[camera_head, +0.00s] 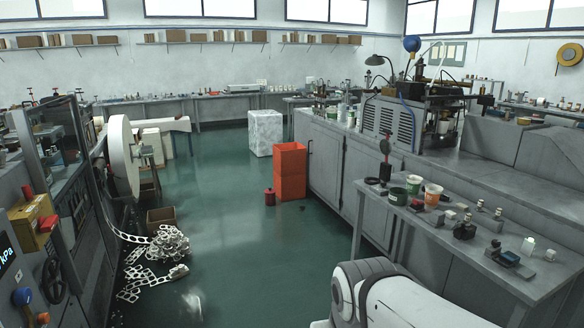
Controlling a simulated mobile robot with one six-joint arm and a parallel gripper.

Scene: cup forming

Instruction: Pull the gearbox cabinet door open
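A long grey cabinet (322,163) stands right of centre under the machine, with flat door panels on its front. A thin dark vertical handle (309,148) shows near its far left end. The doors look shut, flush with the front. I cannot tell for sure which panel is the gearbox cabinet door. A white and grey link of my arm reaches in at the bottom right, in front of the cabinet and the near table. My gripper is not in view, so its state and its distance from the handle do not show.
A grey table (480,262) with cups and small parts stands at the right. Scrap strips (150,262) lie at left. The middle green floor (235,225) is clear.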

